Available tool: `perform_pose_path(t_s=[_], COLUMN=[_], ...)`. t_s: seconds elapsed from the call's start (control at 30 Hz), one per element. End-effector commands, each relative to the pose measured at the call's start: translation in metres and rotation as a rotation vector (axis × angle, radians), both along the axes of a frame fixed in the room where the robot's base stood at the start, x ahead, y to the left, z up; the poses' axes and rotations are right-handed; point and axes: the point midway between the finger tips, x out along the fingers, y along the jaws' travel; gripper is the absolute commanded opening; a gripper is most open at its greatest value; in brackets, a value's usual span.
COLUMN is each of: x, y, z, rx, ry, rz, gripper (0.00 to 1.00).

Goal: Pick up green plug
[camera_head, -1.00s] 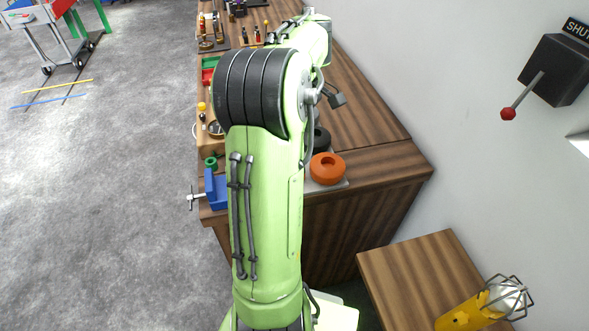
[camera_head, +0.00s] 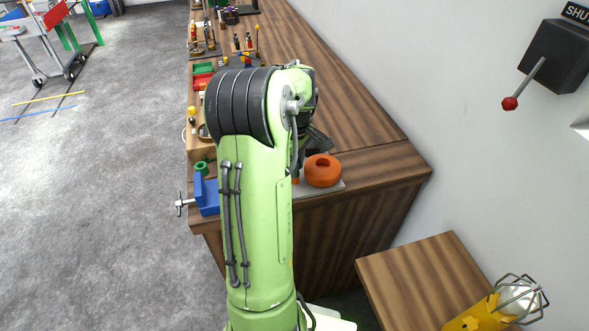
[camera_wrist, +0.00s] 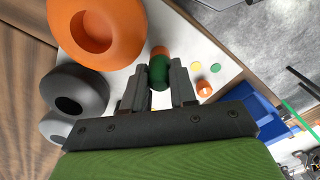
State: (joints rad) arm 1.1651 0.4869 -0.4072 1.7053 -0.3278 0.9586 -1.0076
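The green plug (camera_wrist: 159,73) shows in the wrist view as a small green cylinder, with an orange part at its far end. It stands out against a white plate (camera_wrist: 130,78). My gripper (camera_wrist: 158,80) has one dark finger on each side of the plug, with narrow gaps visible, so it looks open around it. I cannot tell how deep the plug sits between the fingers. In the head view my arm hides the plug and most of my gripper.
A large orange ring-like piece (camera_wrist: 97,28) and a grey one (camera_wrist: 78,90) lie close to the left finger. A small orange piece (camera_wrist: 204,88) and coloured dots lie to the right. A blue vise (camera_head: 206,194) is at the bench edge. A wall lever (camera_head: 525,85) is at right.

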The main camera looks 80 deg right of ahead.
Motion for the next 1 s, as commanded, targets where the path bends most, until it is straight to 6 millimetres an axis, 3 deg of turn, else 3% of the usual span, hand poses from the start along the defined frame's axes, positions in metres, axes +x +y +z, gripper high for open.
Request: perform_pose_path(t_s=[0.03, 0.17, 0.53, 0.8, 1.0], x=[0.0, 0.0, 0.0, 0.0, 0.0], y=[0.0, 0.0, -0.001, -0.001, 0.0], z=[0.0, 0.0, 0.006, 0.071, 0.1], rx=[0.0, 0.0, -0.002, -0.006, -0.001], ry=[0.0, 0.0, -0.001, -0.002, -0.001], rz=[0.0, 0.0, 0.0, 0.0, 0.0], gripper=[0.17, 0.0, 0.0, 0.0, 0.0])
